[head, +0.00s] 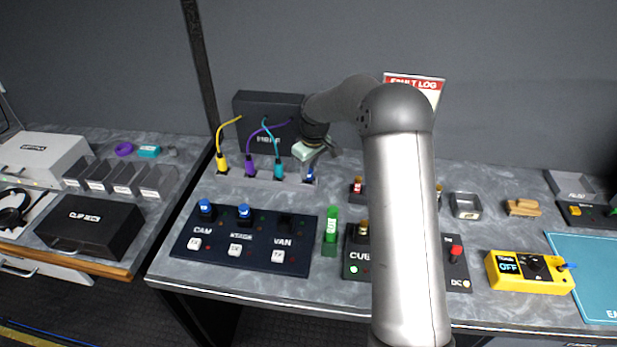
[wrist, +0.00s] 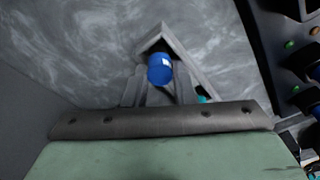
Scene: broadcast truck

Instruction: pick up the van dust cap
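A small blue cap (head: 310,174), which I take to be the van dust cap, is at the right end of the grey connector strip at the back of the desk. My gripper (head: 313,160) is right above it, pointing down. In the wrist view the blue cap (wrist: 160,68) lies in line between the tips of my two grey fingers (wrist: 159,80). I cannot tell whether the fingers touch it. The VAN socket (head: 287,222) on the dark panel shows no blue cap, while CAM (head: 205,208) and STAGE (head: 244,212) have blue caps on them.
Yellow, purple and teal plugs (head: 278,168) with cables stand in the strip, left of the cap. A black box (head: 268,112) stands behind. A green-lit vial (head: 331,225) and a metal dish (head: 466,205) are further right. My arm hides part of the CUE panel.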

